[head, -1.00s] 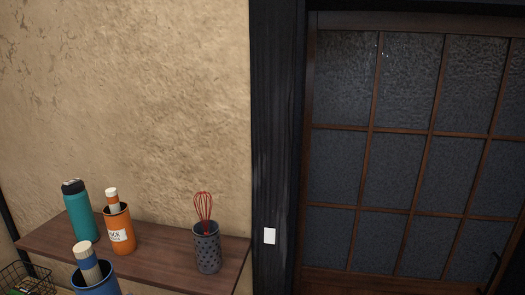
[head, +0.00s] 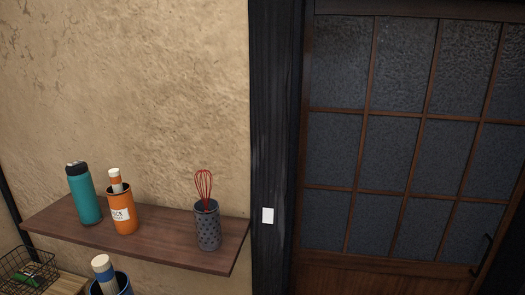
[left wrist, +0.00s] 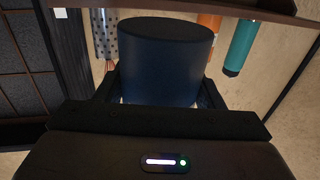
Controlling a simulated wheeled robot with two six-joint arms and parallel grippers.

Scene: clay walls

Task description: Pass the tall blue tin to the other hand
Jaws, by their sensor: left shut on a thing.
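The tall blue tin (head: 110,288) shows in the head view at the bottom edge, below and in front of the shelf. A blue rod with a pale cap (head: 103,269) stands up out of its open mouth. The lower part of the tin is cut off by the frame. In the left wrist view the dark blue tin (left wrist: 163,58) fills the middle, with one flat end toward the top of the picture. My left gripper (left wrist: 160,97) is shut on it, one black finger at each side. My left gripper is outside the head view. My right gripper is in neither view.
A brown wall shelf (head: 160,240) holds a teal bottle (head: 84,195), an orange tin (head: 123,213) and a dotted grey holder (head: 208,228) with a red whisk (head: 204,186). A wire basket (head: 28,272) stands lower left. A paned door (head: 400,150) is at right.

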